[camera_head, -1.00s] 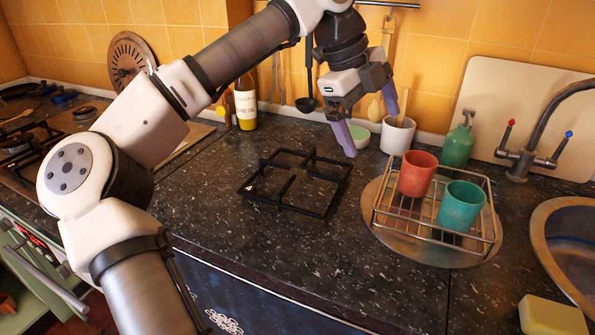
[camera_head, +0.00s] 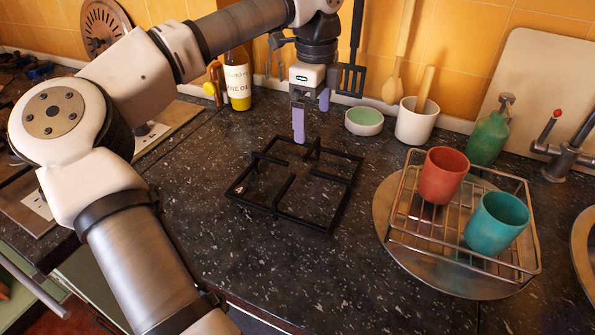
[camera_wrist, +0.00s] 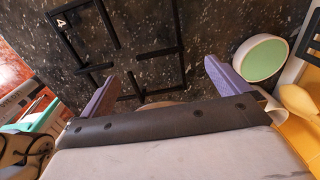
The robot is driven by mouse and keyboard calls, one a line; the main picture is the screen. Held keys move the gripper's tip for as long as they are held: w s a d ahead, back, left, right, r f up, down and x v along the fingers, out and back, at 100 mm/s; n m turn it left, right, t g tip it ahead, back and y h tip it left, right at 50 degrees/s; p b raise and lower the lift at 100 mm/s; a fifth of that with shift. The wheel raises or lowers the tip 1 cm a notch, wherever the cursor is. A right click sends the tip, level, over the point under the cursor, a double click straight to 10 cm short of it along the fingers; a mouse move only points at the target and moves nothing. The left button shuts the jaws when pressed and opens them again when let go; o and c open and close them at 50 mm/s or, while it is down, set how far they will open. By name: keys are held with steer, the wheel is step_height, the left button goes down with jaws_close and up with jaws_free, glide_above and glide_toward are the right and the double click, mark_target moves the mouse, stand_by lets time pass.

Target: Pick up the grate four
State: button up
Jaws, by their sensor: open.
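The grate four (camera_head: 338,179) is a black square metal frame with inner bars and a small "4" mark at its left corner. It lies flat on the dark speckled counter in the head view, and it also shows in the wrist view (camera_wrist: 183,62), with the "4" at upper left. My gripper (camera_head: 311,118) points down over the grate's far edge, with its purple fingers apart. In the wrist view my gripper (camera_wrist: 160,85) is open and empty, and the grate's bars show beyond and between the fingers. I cannot tell how high the fingertips are above it.
A green-topped bowl (camera_head: 364,121), a white utensil pot (camera_head: 416,122) and a green soap bottle (camera_head: 490,138) stand behind. An olive oil bottle (camera_head: 238,80) is at back left. A wire rack (camera_head: 398,232) holding red and teal cups stands right. Counter in front is clear.

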mark_target(311, 147)
steer(key=shift+a+f+p, duration=0.15)
steer(key=shift+f+p, duration=0.5)
steer(key=shift+f, duration=2.8)
steer(key=c, duration=1.4)
